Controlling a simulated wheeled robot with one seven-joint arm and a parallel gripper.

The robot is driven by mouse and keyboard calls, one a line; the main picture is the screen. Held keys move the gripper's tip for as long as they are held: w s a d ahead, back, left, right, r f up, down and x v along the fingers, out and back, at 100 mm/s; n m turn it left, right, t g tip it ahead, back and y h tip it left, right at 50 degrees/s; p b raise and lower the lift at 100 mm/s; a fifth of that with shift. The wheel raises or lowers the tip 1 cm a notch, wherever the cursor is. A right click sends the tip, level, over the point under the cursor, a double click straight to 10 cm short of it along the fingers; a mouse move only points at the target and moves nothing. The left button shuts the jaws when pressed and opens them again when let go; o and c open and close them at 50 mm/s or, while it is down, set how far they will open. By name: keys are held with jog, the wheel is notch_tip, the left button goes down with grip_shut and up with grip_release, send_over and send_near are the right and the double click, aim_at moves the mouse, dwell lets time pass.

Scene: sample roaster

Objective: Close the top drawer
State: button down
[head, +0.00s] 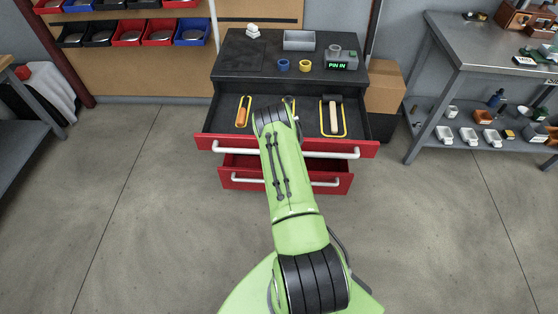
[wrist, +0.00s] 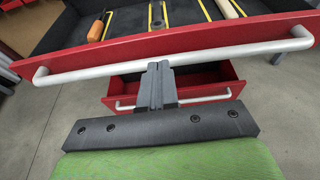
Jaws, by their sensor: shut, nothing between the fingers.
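The top drawer (head: 203,141) of the dark cabinet (head: 233,88) is pulled out, with a red front and a long white handle (head: 330,154). Its front also shows in the wrist view (wrist: 112,50), with the handle (wrist: 90,72) running across. My gripper (wrist: 159,68) is shut and empty, its fingertips at the middle of the handle. I cannot tell whether they touch it. In the head view my green arm hides the gripper and the middle of the drawer front. Inside the drawer lie an orange-handled tool (head: 241,115) and a mallet (head: 335,117) in yellow outlines.
A lower red drawer (head: 228,182) is also partly out beneath the top one. A grey tray (head: 299,40) and small items stand on the cabinet top. A cardboard box (head: 384,92) and a metal bench (head: 450,45) are at right. The floor around is clear.

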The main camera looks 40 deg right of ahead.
jog(key=b+x, duration=0.1)
jog(key=x, duration=0.9)
jog(key=shift+d+f, duration=0.1)
jog(key=shift+d, duration=0.15)
